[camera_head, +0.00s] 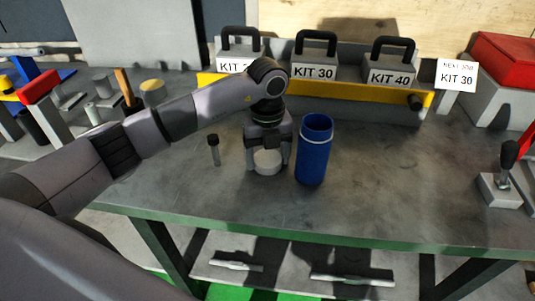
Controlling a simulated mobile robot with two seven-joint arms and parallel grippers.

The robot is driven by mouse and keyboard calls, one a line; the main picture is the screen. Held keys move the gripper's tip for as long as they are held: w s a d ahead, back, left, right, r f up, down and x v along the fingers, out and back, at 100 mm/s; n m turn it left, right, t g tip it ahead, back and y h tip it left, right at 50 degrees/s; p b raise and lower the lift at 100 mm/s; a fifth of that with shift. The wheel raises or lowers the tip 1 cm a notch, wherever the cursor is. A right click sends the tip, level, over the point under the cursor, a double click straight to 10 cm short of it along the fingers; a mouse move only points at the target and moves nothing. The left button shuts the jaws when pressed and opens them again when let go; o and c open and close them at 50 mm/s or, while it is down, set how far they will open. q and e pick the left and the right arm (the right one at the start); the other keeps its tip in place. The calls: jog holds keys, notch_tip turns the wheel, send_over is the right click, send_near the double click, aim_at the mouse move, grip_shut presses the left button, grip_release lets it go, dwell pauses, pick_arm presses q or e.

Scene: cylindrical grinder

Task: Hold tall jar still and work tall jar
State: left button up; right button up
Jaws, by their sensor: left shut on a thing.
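My left gripper (268,158) reaches down from above the bench. Its fingers are shut around a pale, round, jar-like piece (267,162) that stands on the bench top; the gripper hides its upper part. A tall blue jar (313,155) with a white ring near its top stands upright just right of the gripper, apart from the held piece. Which of the two is the task's tall jar is not certain, though the blue one is clearly the taller. My right gripper is not in view.
The bench (400,190) is clear right of the blue jar. A small dark-topped peg (214,150) stands left of the gripper. Kit boxes with handles, one marked KIT 30 (314,71), line a yellow-edged shelf behind. A lever block (502,185) stands at right.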

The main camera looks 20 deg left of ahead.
pick_arm(q)
jog(key=o, duration=0.7)
jog(key=shift+f, duration=0.2)
jog(key=o, duration=0.5)
jog(key=shift+c, duration=0.2)
jog(key=shift+r, duration=0.15)
